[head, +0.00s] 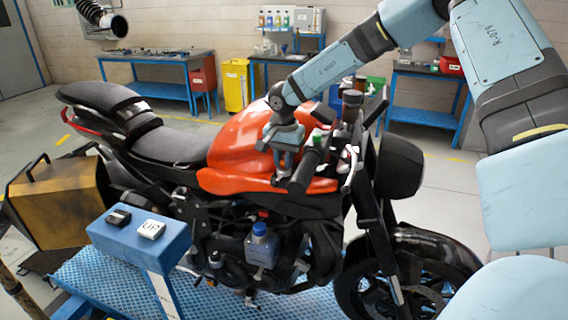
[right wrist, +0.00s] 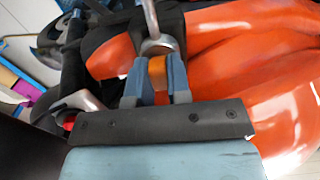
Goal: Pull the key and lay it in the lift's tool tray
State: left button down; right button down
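My right gripper (head: 288,158) reaches down over the motorcycle, between the orange tank (head: 242,138) and the handlebar (head: 305,172). In the right wrist view, its two blue-grey fingers (right wrist: 157,84) stand on either side of a small orange-brown piece, which looks like the key's head (right wrist: 157,72). The fingers appear to touch it on both sides. A round metal part, apparently the lock (right wrist: 158,45), sits just beyond it. In the head view the key is hidden by the gripper. I cannot make out the lift's tool tray. My left gripper is not in view.
The motorcycle stands on the blue lift platform (head: 115,288). A blue control box (head: 140,238) with an UP button stands in front. A yellow-brown case (head: 62,205) is at left. Blue workbenches (head: 155,65) and a yellow bin (head: 237,85) stand behind. A hose (head: 100,18) hangs top left.

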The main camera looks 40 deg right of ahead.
jog(key=shift+r+p, duration=0.5)
jog(key=shift+r, duration=2.55)
jog(key=shift+r, duration=0.1)
